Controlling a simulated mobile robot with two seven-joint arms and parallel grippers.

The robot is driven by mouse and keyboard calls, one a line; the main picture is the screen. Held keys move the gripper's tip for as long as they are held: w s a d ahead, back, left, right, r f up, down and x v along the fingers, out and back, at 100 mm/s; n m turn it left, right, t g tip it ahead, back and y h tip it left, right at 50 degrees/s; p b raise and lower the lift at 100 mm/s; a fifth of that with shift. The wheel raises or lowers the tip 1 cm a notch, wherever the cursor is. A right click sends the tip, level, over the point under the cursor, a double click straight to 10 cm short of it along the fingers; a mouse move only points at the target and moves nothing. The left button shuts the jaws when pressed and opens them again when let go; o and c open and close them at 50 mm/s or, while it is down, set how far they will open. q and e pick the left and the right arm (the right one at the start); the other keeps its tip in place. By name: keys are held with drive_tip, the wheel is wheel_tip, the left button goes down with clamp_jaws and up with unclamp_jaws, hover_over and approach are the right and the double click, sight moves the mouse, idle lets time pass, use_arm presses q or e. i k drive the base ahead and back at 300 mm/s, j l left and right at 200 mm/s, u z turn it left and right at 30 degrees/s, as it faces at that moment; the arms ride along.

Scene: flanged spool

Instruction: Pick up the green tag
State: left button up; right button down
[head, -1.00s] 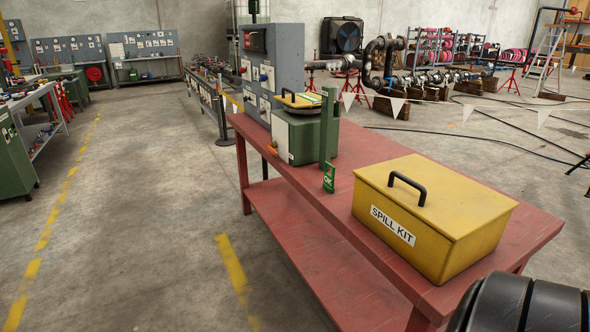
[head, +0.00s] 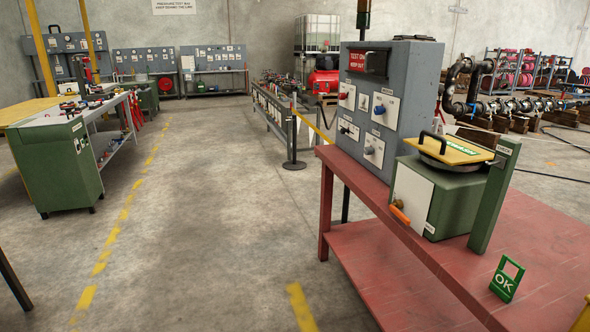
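The green tag (head: 507,281) stands on the red table (head: 420,246) at the lower right of the head view. It has a square opening in its upper part and white "OK" lettering below. It is close to the table's left edge, in front of a green upright post. Neither of my grippers shows in the head view.
On the table, a green box (head: 436,195) with a yellow-topped lid stands beside the green post (head: 495,196) and a grey control panel (head: 387,110). Open floor (head: 200,230) lies left of the table.

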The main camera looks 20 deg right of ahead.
sight(503, 285)
drive_tip(key=i, duration=1.45)
drive_tip(key=i+u, duration=0.2)
drive_tip(key=u, duration=0.2)
drive_tip(key=i+l+u, duration=0.15)
drive_tip(key=u, duration=0.25)
drive_tip(key=i+l+u, duration=0.15)
drive_tip(key=u, duration=7.35)
